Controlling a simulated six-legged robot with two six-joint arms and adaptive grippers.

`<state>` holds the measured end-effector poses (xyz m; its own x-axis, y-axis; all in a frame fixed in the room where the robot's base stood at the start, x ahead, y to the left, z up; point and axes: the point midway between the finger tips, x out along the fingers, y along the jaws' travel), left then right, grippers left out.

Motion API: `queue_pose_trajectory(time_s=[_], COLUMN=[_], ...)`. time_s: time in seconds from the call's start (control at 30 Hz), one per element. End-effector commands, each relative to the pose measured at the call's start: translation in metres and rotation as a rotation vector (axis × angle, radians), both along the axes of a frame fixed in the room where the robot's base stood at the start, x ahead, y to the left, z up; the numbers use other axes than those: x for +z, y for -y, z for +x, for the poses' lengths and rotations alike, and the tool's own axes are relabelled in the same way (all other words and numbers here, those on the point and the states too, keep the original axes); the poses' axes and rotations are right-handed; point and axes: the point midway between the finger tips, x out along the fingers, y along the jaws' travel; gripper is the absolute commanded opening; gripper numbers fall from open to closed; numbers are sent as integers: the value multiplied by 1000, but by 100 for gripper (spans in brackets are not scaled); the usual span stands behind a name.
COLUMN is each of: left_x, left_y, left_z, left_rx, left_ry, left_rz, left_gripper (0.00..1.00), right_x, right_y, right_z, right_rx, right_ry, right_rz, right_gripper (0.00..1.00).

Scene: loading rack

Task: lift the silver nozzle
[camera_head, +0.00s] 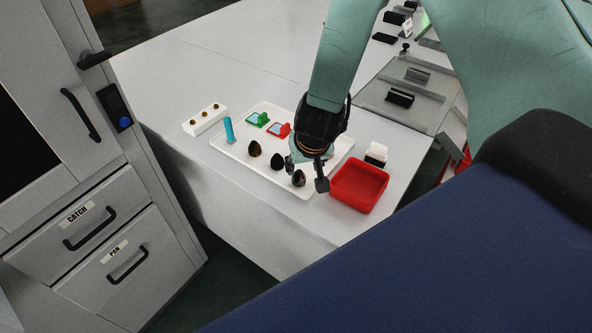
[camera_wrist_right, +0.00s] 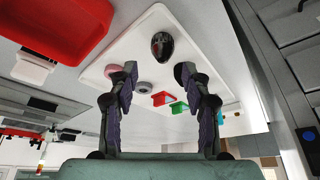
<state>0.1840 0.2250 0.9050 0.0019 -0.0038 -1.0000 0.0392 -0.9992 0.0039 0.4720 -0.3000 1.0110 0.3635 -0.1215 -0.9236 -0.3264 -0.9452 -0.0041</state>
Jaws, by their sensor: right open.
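I cannot make out the silver nozzle for sure. In the wrist view a small grey round piece (camera_wrist_right: 146,88) lies on the white tray (camera_wrist_right: 215,50), seen between my fingers, and may be it. My left gripper is not in view.
Dark egg-shaped pieces (camera_head: 254,149) stand on the tray, one (camera_head: 299,178) close to my fingers. A blue cylinder (camera_head: 229,130), a green piece (camera_head: 257,119) and a red piece (camera_head: 278,130) are behind. A red bin (camera_head: 359,185) and white block (camera_head: 376,153) stand right of the tray.

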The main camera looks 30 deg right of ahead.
Motion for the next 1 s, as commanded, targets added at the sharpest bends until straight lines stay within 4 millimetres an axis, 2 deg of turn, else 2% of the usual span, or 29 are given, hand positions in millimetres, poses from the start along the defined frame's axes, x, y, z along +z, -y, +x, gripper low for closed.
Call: queue_pose_trajectory(time_s=[0.13, 0.37, 0.7, 1.0], left_x=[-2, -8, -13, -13], left_y=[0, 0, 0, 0], left_z=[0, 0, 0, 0], left_rx=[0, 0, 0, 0], left_ry=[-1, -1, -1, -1], left_rz=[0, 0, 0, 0], left_gripper=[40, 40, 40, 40], right_x=[-6, -29, -69, -72], right_y=[1, 5, 11, 11], right_z=[-1, 4, 23, 27], right_rx=[-1, 0, -1, -1], right_ry=[-2, -2, -1, -1], right_rz=[0, 0, 0, 1], right_gripper=[48, 48, 48, 48])
